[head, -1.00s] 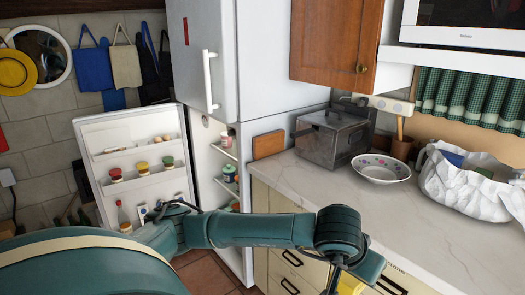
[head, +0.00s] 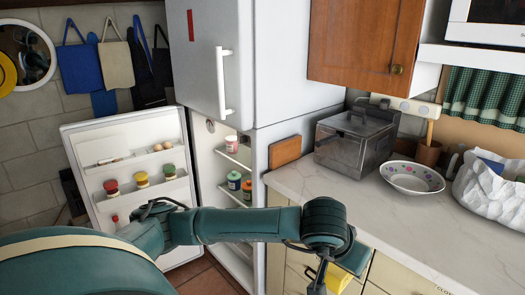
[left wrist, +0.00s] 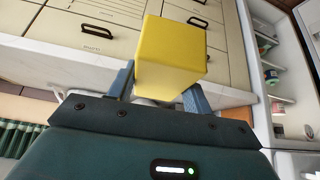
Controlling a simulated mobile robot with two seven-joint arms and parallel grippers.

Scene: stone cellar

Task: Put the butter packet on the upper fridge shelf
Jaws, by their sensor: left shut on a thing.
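The butter packet (left wrist: 172,55) is a plain yellow block. My left gripper (left wrist: 160,90) is shut on it, with one grey finger on each side. In the head view the yellow packet (head: 339,279) shows at the bottom, in front of the drawers and below the counter edge. The fridge's lower door stands open to the left. The upper fridge shelf (head: 240,158) bears a pink-and-white jar (head: 231,144) and has bare room beside it. My left arm hides the fridge's lower part. My right gripper is not in view.
The open fridge door (head: 85,158) holds jars and eggs. A lower shelf (head: 228,191) bears small jars. The counter (head: 335,192) beside the fridge carries a wooden board (head: 285,152), a metal box (head: 352,145), a bowl (head: 412,178) and a white bag (head: 490,190).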

